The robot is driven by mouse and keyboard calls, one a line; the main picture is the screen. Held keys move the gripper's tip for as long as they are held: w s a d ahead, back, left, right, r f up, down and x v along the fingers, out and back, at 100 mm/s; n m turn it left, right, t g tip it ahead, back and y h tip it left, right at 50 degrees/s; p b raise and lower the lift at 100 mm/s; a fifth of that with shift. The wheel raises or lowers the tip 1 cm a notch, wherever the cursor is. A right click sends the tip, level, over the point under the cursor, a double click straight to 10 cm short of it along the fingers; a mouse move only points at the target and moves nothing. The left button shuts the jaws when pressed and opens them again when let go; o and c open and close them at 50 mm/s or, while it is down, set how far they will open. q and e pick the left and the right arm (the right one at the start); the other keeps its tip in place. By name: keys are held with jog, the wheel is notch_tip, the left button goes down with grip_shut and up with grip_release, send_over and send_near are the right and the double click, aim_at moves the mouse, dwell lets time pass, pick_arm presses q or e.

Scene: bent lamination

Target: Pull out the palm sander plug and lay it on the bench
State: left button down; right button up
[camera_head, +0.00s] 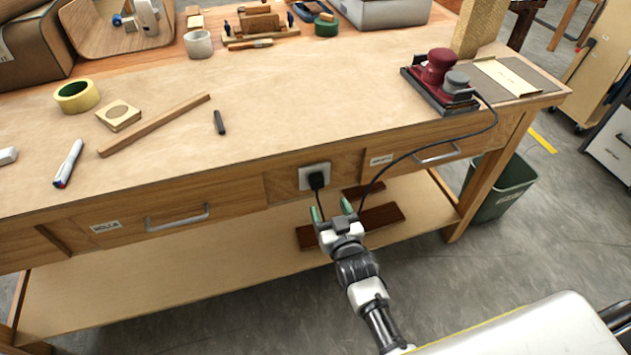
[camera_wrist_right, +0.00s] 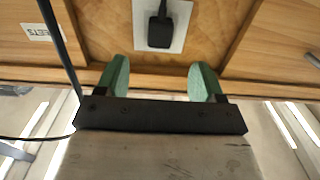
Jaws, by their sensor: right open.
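The black plug (camera_head: 316,180) sits in the white socket plate (camera_head: 307,171) on the bench's front rail. The plug (camera_wrist_right: 160,31) and plate (camera_wrist_right: 178,14) also show in the right wrist view, just beyond my fingertips. My right gripper (camera_head: 332,210) is open and empty, below and in front of the plug. Its green fingers (camera_wrist_right: 160,78) are spread wide, with the plug between their lines but apart from them. The red palm sander (camera_head: 437,68) stands on a dark pad on the benchtop at right. Its black cord (camera_head: 420,150) drops over the front edge. My left gripper is out of view.
The bench top (camera_head: 300,105) has free room in its middle. A wooden strip (camera_head: 155,125), a small black piece (camera_head: 219,122), a marker (camera_head: 68,164) and yellow tape (camera_head: 76,96) lie at left. Drawer handles (camera_head: 177,217) stick out in front. A green bin (camera_head: 499,188) stands at right.

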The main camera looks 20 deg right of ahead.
aim_at(318, 185)
jog(key=w+b, duration=0.4)
jog(key=w, duration=0.3)
jog(key=shift+w+a+f, duration=0.1)
jog(key=shift+a, duration=0.05)
jog(key=shift+w+b, duration=0.3)
jog(key=shift+w, duration=0.55)
jog(key=shift+p, duration=0.3)
jog(key=shift+c, duration=0.5)
grip_shut()
jog(key=shift+s+p, duration=1.05)
jog(key=shift+s, duration=0.4)
jog(key=shift+s+p, duration=0.9)
jog(key=shift+s, duration=0.65)
